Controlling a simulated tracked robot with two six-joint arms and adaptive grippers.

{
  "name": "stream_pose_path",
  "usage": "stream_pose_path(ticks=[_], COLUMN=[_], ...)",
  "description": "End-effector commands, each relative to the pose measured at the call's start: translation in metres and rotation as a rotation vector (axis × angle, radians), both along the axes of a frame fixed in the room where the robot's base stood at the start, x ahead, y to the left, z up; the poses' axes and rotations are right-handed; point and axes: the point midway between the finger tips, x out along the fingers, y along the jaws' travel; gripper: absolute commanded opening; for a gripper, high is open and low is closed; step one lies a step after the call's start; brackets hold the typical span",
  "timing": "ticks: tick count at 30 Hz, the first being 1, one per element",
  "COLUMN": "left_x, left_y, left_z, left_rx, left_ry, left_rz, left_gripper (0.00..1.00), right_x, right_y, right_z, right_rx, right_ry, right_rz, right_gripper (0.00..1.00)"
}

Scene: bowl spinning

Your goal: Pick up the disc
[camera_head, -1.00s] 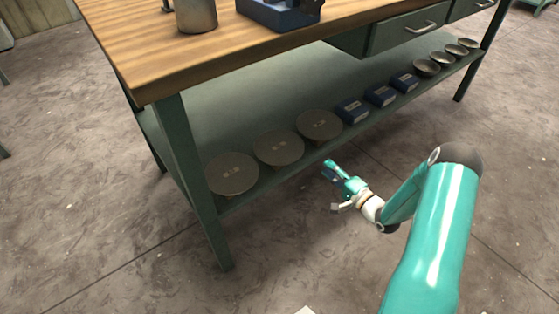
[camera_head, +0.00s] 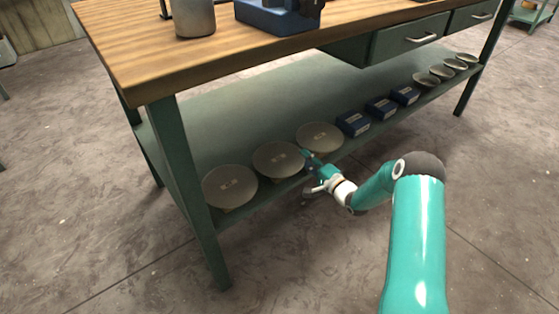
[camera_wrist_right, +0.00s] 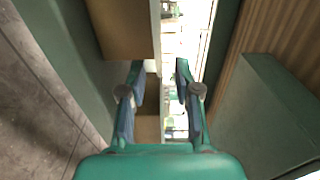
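Three round grey-brown discs with small pale labels sit in a row on the lower shelf in the head view: a left disc (camera_head: 230,186), a middle disc (camera_head: 278,159) and a right disc (camera_head: 320,138). My right gripper (camera_head: 306,163) is at the shelf's front edge, by the right side of the middle disc and below the right disc. In the wrist view its two fingers (camera_wrist_right: 160,65) stand apart with nothing held between them. I cannot tell whether it touches a disc. My left gripper is out of view.
The green shelf (camera_head: 200,130) lies under a wooden bench top (camera_head: 130,50). Several blue boxes (camera_head: 382,108) and small bowls (camera_head: 441,72) stand further right on it. A bench leg (camera_head: 185,180) stands left of the discs. The floor in front is clear.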

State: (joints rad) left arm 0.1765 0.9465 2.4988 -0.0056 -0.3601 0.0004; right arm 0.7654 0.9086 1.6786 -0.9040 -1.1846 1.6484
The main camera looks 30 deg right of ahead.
Motion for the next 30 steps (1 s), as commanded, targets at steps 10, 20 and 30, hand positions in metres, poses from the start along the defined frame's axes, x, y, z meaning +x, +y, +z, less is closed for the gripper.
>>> stream_pose_path(ticks=[10, 20, 30], left_x=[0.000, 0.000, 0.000], left_y=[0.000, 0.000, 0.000], left_z=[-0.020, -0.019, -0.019], left_rx=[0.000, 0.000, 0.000], left_ry=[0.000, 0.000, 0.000], left_rz=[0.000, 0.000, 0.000], left_gripper=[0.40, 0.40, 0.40], right_x=[0.040, 0.041, 0.041], right_y=[0.002, 0.002, 0.002], right_z=[-0.002, -0.001, -0.001], right_rx=[-0.001, 0.000, 0.000], right_ry=[-0.001, 0.000, 0.000], right_rz=[0.000, 0.000, 0.000], right_gripper=[0.32, 0.14, 0.00])
